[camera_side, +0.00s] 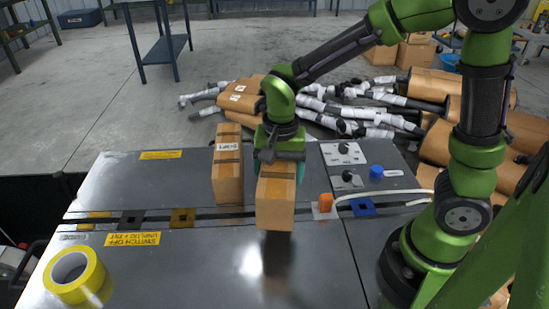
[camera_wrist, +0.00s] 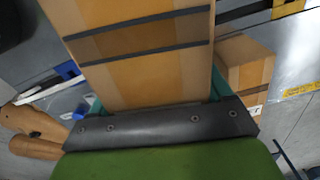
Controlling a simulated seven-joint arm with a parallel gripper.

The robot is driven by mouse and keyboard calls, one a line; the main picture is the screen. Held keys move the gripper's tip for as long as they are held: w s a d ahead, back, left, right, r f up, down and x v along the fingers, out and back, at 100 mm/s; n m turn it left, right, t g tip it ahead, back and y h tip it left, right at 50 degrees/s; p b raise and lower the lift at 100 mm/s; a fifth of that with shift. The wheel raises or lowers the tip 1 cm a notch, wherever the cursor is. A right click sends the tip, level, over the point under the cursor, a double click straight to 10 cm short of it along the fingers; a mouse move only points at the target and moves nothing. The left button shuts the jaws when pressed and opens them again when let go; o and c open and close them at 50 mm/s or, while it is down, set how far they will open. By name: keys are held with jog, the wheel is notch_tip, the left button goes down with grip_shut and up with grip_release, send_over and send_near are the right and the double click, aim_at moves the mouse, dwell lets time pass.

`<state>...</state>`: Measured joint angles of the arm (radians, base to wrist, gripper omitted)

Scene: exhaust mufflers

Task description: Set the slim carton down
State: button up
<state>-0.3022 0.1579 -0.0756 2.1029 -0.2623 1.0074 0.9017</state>
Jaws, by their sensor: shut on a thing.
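My gripper (camera_side: 279,165) points down and is shut on a brown cardboard carton (camera_side: 275,204), which I take as the slim carton. The carton hangs upright below the jaws over the metal bench top (camera_side: 190,255). A dark reflection lies under it; I cannot tell whether its bottom touches the bench. In the wrist view the held carton (camera_wrist: 150,75) shows two dark bands and fills the space between the teal fingers (camera_wrist: 218,88). Part of its top is hidden by the gripper.
A second, labelled carton (camera_side: 228,170) stands upright just left of the held one. A yellow tape roll (camera_side: 74,274) lies front left. Bench is clear at front centre.

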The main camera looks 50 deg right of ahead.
jog(key=shift+w+d+r+n, duration=0.2)
jog(key=shift+w+r+n, duration=0.1)
jog(key=shift+w+r, duration=0.15)
jog(key=shift+w+a+r+n, duration=0.1)
jog(key=shift+r+n, duration=0.1)
jog(key=shift+n, duration=0.1)
jog(key=shift+f, duration=0.25)
jog(key=shift+n, duration=0.3)
notch_tip(320, 180, down, 10)
jog(key=shift+r, duration=0.25)
